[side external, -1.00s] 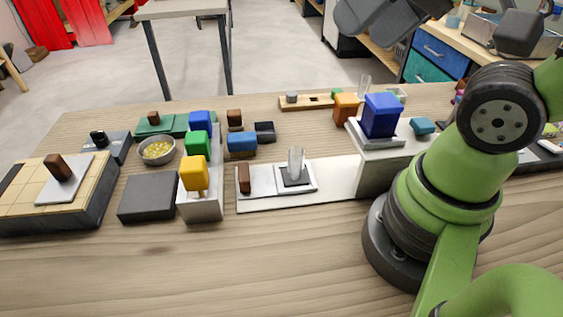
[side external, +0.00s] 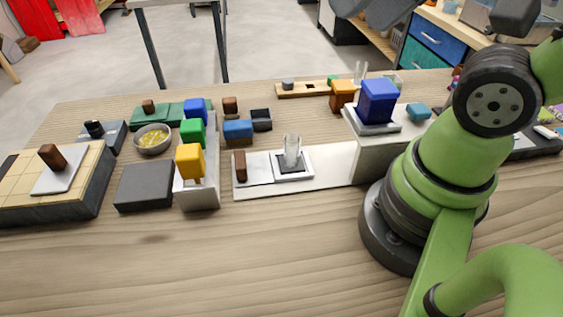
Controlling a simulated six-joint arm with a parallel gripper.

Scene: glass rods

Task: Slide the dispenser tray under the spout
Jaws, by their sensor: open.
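A pale tray (side external: 258,168) with an upright brown block handle (side external: 240,166) at its left end lies on a long white track (side external: 333,170) in the middle of the table. A clear glass vessel (side external: 292,149) stands upright on a dark square in the tray's right part. To the right of the track is a raised grey-white stand (side external: 372,150) carrying a tall blue block (side external: 378,98) on a white plate. I cannot make out a spout there. My gripper is out of the picture; only my arm links show at right and top, away from the tray.
Left of the track, a narrow white stand (side external: 198,198) carries yellow, green and blue blocks. A dark grey box (side external: 144,186), a bowl of yellow bits (side external: 153,139) and a tiled platform (side external: 75,196) stand further left. The front of the table is bare wood.

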